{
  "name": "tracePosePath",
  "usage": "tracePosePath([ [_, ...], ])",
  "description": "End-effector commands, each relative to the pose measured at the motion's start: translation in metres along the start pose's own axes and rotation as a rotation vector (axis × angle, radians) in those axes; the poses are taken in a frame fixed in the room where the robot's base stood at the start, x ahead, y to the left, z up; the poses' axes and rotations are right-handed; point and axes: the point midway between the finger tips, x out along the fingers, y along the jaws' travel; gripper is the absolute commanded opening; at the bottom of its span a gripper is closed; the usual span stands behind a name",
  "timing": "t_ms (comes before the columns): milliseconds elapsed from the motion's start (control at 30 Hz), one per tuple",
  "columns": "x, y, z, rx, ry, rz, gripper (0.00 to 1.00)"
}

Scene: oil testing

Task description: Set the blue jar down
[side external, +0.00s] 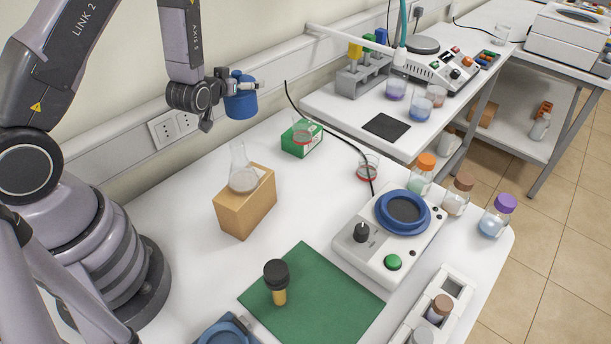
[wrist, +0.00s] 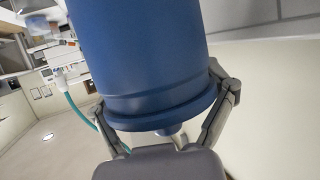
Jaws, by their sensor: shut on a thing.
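The blue jar (side external: 241,105) is held in the air by my gripper (side external: 236,84), near the wall at the back left of the side external view. It is well above the white table. In the wrist view the blue jar (wrist: 150,60) fills the middle, and the two fingers of my gripper (wrist: 168,118) close on it from both sides near its rimmed end. My gripper is shut on the jar. In the side view the jar looks roughly upright. Its far side is hidden.
Below stand a flask (side external: 242,170) on a cardboard box (side external: 246,205) and a beaker (side external: 302,132) on a green box (side external: 301,145). A hotplate-like device (side external: 365,262), a green mat (side external: 300,310) with a black-capped vial (side external: 277,280), and several capped jars are farther front. A black cable (side external: 330,132) crosses the table.

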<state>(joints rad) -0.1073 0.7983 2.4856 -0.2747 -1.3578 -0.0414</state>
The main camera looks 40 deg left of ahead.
Motion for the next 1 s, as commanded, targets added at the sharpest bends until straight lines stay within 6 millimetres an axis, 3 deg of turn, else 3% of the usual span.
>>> tracePosePath([
  [367, 0.01, 0.08, -0.007, 0.138, 0.003, 0.372, 0.45],
  [633, -0.01, 0.153, -0.002, 0.305, 0.004, 0.824, 0.45],
  [900, -0.037, 0.183, 0.013, 0.425, 0.001, 1.155, 0.45],
  [1000, -0.029, 0.182, 0.037, 0.418, -0.006, 1.15, 0.45],
])
